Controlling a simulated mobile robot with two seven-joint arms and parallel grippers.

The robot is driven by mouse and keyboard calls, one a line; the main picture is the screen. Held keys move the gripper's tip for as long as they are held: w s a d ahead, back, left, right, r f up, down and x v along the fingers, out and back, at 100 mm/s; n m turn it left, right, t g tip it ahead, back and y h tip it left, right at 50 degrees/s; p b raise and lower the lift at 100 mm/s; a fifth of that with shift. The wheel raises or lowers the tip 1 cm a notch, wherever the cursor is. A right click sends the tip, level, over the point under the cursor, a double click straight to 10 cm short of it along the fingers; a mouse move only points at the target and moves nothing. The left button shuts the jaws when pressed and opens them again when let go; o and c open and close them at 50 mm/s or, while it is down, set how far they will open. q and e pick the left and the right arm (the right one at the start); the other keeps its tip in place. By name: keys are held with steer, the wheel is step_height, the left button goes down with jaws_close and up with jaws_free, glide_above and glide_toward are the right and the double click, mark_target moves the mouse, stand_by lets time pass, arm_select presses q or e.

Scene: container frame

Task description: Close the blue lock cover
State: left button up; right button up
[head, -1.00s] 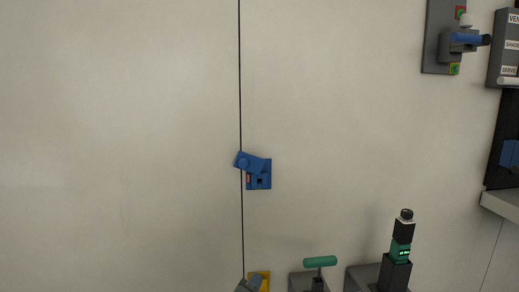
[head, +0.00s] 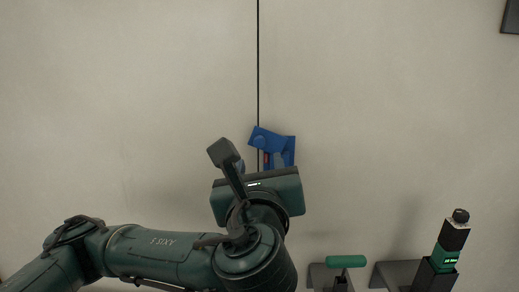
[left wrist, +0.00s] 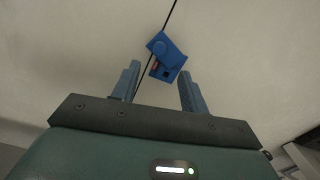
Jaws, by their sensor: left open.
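The blue lock cover (head: 266,138) is on the wall at the dark vertical seam, tilted up and left of its blue lock body (head: 290,146). A small red patch shows below the cover, so the cover stands off the lock body's lower part. In the left wrist view the cover (left wrist: 158,44) and lock body (left wrist: 172,60) lie beyond the fingertips. My left gripper (head: 261,164) is in front of and just below the lock, hiding its lower part. Its fingers are apart and empty, with the lock seen between and beyond them (left wrist: 158,74). My right gripper is not in view.
A green T-handle (head: 346,261) on a grey mount and a black-and-green device (head: 445,255) on a grey block (head: 392,275) stand out from the wall at lower right. A dark panel corner (head: 511,16) shows at upper right. The wall around the lock is bare.

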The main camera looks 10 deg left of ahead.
mark_target(259, 144)
arm_select(q)
steer(key=w, duration=0.2)
steer(key=w+a+p, duration=0.1)
steer(key=w, duration=0.2)
steer(key=w+a, duration=0.1)
steer(key=w, duration=0.2)
steer(key=shift+w, duration=0.7)
steer(key=shift+c, duration=0.2)
jaws_close()
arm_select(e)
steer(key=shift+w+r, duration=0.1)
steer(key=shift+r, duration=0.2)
